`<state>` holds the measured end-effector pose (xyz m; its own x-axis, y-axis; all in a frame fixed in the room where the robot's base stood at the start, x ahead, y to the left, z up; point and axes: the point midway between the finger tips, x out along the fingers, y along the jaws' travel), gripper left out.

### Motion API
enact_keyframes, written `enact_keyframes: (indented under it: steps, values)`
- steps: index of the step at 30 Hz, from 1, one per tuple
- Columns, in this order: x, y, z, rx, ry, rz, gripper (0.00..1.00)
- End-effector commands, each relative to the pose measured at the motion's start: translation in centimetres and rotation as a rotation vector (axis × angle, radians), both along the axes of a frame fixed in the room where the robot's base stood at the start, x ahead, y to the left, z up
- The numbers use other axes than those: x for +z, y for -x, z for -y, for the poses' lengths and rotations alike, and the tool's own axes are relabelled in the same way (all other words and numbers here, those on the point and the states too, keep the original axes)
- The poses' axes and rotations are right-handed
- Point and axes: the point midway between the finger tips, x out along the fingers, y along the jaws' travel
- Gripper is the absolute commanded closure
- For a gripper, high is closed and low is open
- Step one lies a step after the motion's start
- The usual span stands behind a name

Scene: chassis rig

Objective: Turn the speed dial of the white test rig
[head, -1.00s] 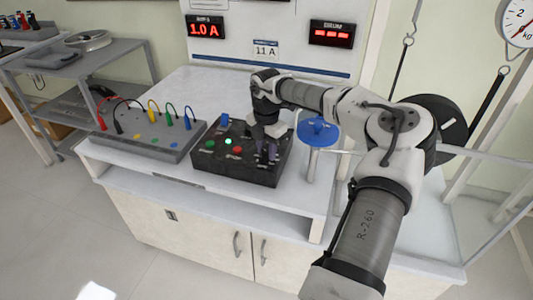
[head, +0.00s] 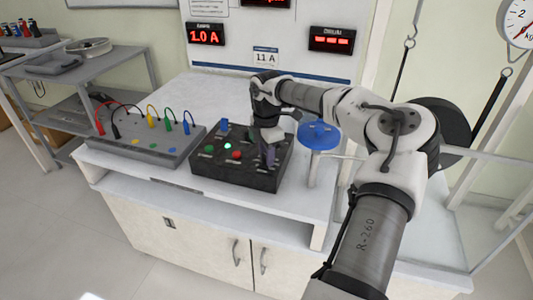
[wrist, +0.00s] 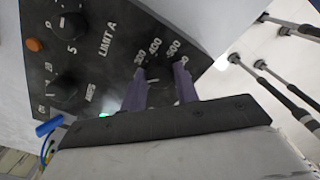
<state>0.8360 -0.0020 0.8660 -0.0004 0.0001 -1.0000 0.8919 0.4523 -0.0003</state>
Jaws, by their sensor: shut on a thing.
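The white test rig is a bench (head: 205,92) with a black control box (head: 235,178) on its top. In the wrist view, the box's slanted panel (wrist: 110,60) shows dark knobs, one beside the label LIMIT A. My gripper (head: 267,157) points down at the box's right part. Its two purple fingers (wrist: 160,78) are shut on a dark dial (wrist: 160,70) with a scale of hundreds around its far side. This is the speed dial by its scale; its pointer and lower part are hidden by the gripper.
A grey box with coloured cables (head: 140,145) stands left of the control box. A blue round knob on a post (head: 319,135) stands close to the right. The ammeter display (head: 205,34) reads 1.0 A; the drum display (head: 331,38) shows red dashes.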

Motion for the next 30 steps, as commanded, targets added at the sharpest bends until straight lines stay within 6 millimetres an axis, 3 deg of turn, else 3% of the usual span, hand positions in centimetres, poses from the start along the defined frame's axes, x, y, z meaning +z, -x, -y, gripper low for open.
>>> enact_keyframes:
  steps: [5, 6, 10, 22, 30]
  values:
    - [0.1, 0.0, 0.0, 0.001, 0.000, 0.001, 0.93]
    - [0.1, 0.0, 0.0, 0.001, 0.000, 0.001, 0.66]
    - [0.0, 0.0, 0.0, 0.001, 0.000, 0.001, 0.49]
    - [0.7, -0.1, 0.0, 0.001, 0.000, 0.002, 0.48]
    - [6.0, -0.1, 0.0, 0.001, 0.001, 0.005, 0.48]
